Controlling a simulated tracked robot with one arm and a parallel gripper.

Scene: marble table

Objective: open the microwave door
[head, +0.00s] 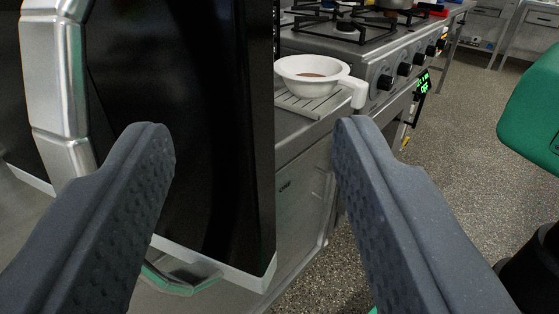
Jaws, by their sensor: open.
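The microwave (225,110) fills the left of the head view, with a glossy black front and a pale bottom edge. Its curved silver handle (57,80) runs down the left side of that front. I cannot tell whether the door is fully shut. My gripper (252,128) is open, with nothing visible between its fingers. The left finger is in front of the black panel, its tip right of the handle, and covers the handle's lower part. The right finger is right of the microwave's edge. The handle is not between the fingers.
A white bowl (310,70) with brown contents stands on the counter right of the microwave. Beyond it is a stove (385,60) with black knobs and a pot (393,3). A green object (530,105) is at the right edge. Speckled floor (465,120) lies open at right.

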